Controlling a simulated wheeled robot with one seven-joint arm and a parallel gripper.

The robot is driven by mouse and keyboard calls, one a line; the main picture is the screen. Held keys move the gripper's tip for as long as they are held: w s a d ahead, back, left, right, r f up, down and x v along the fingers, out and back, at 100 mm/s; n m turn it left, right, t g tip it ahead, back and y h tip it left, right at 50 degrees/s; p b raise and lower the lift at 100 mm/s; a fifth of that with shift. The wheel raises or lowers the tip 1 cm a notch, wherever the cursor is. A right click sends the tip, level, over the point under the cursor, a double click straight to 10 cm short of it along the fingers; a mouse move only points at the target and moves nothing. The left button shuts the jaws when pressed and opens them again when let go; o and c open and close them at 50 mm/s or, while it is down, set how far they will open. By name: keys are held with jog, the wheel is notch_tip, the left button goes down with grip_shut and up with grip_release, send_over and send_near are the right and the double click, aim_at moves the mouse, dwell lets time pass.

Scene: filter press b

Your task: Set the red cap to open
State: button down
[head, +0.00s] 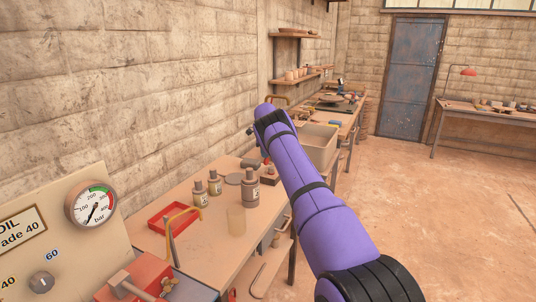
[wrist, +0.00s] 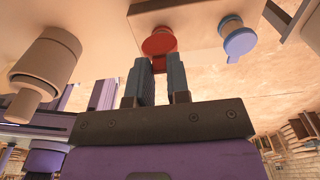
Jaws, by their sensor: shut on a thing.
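In the wrist view the red cap (wrist: 159,42) is a round red knob on the pale face of a block, with a narrower red part reaching down between my fingers. My gripper (wrist: 158,66) has its two dark fingers closed on that red part from both sides. In the head view my purple arm reaches away over the far end of the bench and hides most of the gripper. A small bit of red (head: 265,158) shows beside the arm's end; I cannot tell the cap's setting from it.
A blue cap (wrist: 238,40) sits right of the red one. A pale bottle (wrist: 46,66) is close on the left. A grey bin (head: 318,148) stands beyond my arm.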

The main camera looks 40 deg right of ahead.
jog(key=shift+w+a+g, duration=0.15)
jog(key=shift+w+g, duration=0.15)
jog(key=shift+g, duration=0.2)
jog(key=shift+f, duration=0.1)
dwell(0.3)
jog(key=c, duration=1.1)
grip_release()
jog(key=shift+s+a+r, duration=0.85)
jog(key=shift+s+a, duration=0.4)
jog(key=shift+s, duration=1.1)
jog(key=shift+s+a+r, duration=0.8)
jog(key=shift+s+a, duration=0.45)
jog(key=shift+s, duration=1.1)
jog(key=shift+s+a+r, duration=0.85)
jog(key=shift+s+a, duration=0.4)
jog(key=shift+s, duration=1.1)
